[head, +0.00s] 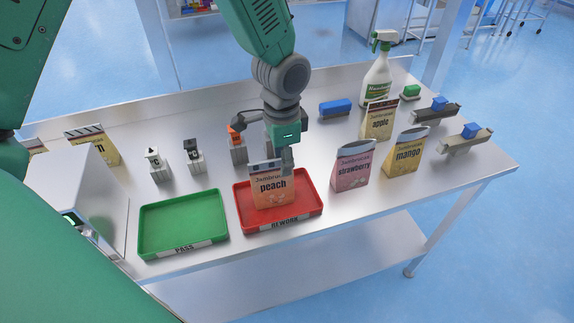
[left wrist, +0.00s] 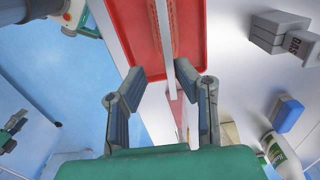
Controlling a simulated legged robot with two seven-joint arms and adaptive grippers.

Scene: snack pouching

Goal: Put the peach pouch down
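The peach pouch (head: 272,190) stands upright in the red tray (head: 313,204) labelled REWORK, its base appearing to rest on the tray floor. My left gripper (head: 268,158) is above and behind the pouch, pointing down. In the left wrist view the pouch (left wrist: 166,45) is a narrow strip between the two fingers (left wrist: 160,72). The fingers look spread wider than the pouch, with a gap showing at the left finger. The red tray (left wrist: 128,28) lies below them. My right gripper is not in view.
An empty green PASS tray (head: 182,225) is left of the red one. Strawberry (head: 352,168), mango (head: 405,154) and apple (head: 379,122) pouches stand to the right. A spray bottle (head: 376,80) and a blue block (head: 335,108) stand behind. Small weights (head: 194,158) stand behind the trays.

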